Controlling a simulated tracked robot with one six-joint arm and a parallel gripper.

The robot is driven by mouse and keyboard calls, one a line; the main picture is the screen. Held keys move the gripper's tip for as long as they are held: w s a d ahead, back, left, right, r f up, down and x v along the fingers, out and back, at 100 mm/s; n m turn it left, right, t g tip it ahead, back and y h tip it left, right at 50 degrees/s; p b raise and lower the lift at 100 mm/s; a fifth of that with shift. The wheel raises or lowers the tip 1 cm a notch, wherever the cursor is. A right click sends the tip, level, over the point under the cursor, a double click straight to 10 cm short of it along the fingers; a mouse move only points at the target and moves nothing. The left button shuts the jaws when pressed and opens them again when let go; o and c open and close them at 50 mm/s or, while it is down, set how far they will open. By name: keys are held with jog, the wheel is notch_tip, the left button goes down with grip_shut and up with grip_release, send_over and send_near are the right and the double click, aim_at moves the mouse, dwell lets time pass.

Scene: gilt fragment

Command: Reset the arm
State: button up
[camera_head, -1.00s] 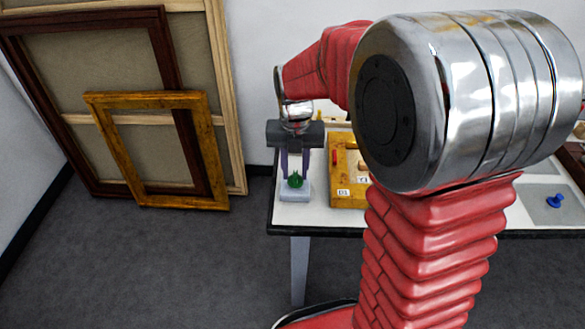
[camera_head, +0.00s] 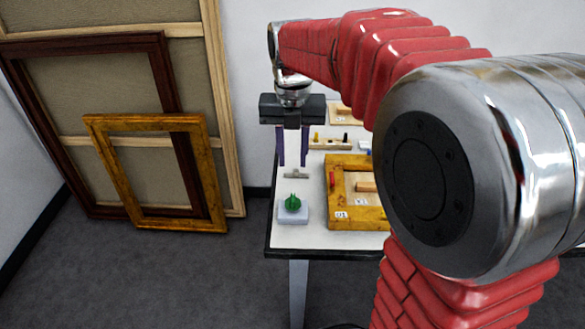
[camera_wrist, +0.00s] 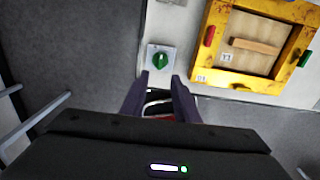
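My gripper (camera_head: 292,148) hangs in the air above the left end of the table (camera_head: 300,237). Its two purple fingers are apart with nothing between them. It also shows in the wrist view (camera_wrist: 160,80), where the fingers flank an empty gap. A green knob (camera_head: 293,202) on a small pale block (camera_head: 293,216) stands on the table's front left corner, below and apart from the fingers. The same green knob (camera_wrist: 160,60) shows just beyond the fingertips in the wrist view. My red and silver arm covers the right part of the head view.
A yellow frame (camera_head: 337,213) with red and green pieces lies on the table right of the knob. A small grey piece (camera_head: 297,174) lies behind the knob. Picture frames, including a gilt one (camera_head: 150,225), lean on the wall at left. The floor in front is clear.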

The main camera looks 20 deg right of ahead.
jog(key=shift+r, duration=0.5)
